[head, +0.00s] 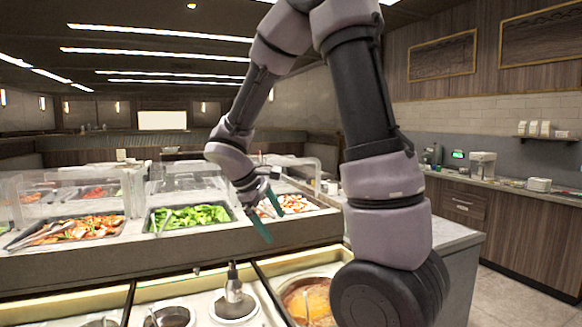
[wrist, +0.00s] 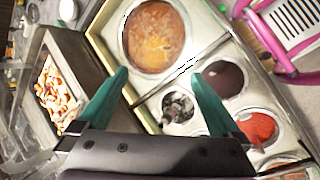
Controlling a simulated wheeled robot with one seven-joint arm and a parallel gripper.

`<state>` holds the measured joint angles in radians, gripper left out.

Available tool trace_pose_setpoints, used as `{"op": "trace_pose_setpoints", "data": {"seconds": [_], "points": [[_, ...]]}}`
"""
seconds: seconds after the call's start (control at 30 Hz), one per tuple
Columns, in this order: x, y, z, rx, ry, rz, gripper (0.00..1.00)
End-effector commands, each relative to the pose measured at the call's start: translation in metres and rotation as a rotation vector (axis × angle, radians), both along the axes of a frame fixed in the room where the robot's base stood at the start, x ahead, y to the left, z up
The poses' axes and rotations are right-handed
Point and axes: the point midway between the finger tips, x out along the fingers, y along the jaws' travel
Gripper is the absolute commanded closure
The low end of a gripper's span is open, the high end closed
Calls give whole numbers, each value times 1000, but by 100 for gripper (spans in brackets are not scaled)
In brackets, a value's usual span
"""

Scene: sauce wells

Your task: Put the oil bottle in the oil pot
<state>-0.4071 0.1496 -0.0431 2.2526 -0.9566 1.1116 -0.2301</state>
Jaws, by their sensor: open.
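A small bottle-like object with a dark neck and pale body (head: 233,288) stands upright in a round well (head: 237,309) at the front counter in the head view. I take it as the oil bottle, but its label is too small to read. My gripper (head: 273,226) is open and empty, above and to the right of it. In the wrist view the teal fingers of my gripper (wrist: 157,80) are spread apart with nothing between them. A large round pot of orange liquid (head: 312,299) is partly hidden by my arm; it also shows in the wrist view (wrist: 155,37). I cannot tell which vessel is the oil pot.
A dark well (wrist: 224,77) and a red sauce well (wrist: 258,127) sit beside the large pot. A pink-framed thing (wrist: 285,40) is at the wrist view's upper right.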

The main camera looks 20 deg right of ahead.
Motion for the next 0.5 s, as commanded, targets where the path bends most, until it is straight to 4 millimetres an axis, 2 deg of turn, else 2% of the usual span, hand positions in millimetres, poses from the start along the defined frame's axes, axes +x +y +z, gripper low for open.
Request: {"op": "trace_pose_setpoints", "data": {"seconds": [0.03, 0.2, 0.5], "points": [[-10, -5, 15, 64, -44, -71, 0], [-46, -11, 54, 282, -178, -306, 0], [-103, -6, 118, 677, -431, -670, 0]]}}
